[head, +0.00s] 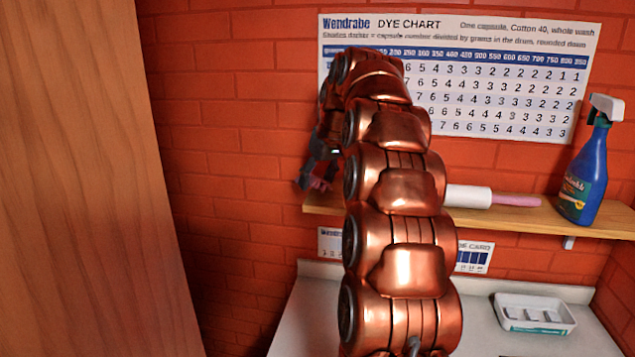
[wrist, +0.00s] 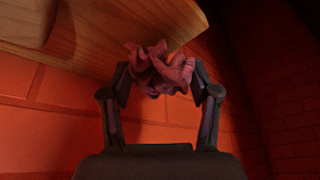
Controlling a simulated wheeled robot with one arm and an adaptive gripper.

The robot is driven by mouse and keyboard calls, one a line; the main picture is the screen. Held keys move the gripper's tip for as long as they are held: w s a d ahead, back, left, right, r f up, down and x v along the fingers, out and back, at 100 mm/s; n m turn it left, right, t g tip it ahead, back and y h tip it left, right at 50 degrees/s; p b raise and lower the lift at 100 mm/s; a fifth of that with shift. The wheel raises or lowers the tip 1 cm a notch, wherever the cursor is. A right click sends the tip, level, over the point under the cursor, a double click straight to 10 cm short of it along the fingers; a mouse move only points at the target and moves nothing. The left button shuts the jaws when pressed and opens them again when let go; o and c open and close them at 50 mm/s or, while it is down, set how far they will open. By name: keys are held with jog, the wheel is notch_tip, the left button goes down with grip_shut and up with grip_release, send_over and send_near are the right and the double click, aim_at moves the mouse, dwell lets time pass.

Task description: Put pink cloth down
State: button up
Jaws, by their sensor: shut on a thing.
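The pink cloth (wrist: 160,70) is a crumpled bundle between the two fingers of my gripper (wrist: 160,80) in the wrist view. My gripper is shut on it. In the wrist view the cloth overlaps the edge of the wooden shelf (wrist: 100,30); I cannot tell whether they touch. In the head view a bit of the cloth (head: 318,184) shows below my gripper (head: 312,180), at the left end of the shelf (head: 325,204). My copper arm hides part of the shelf there.
A white tray (head: 535,314) sits on the counter (head: 480,335) below. A dye chart (head: 500,80) hangs on the brick wall. A wooden panel (head: 75,180) stands at left.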

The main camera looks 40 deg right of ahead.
aim_at(319, 177)
jog(key=shift+f, duration=0.75)
jog(key=shift+f, duration=0.1)
jog(key=shift+f, duration=0.1)
jog(key=o, duration=1)
jog(key=shift+b+v, duration=0.75)
jog(key=shift+v, duration=2.85)
jog(key=p+v, duration=0.3)
jog(key=v, duration=0.2)
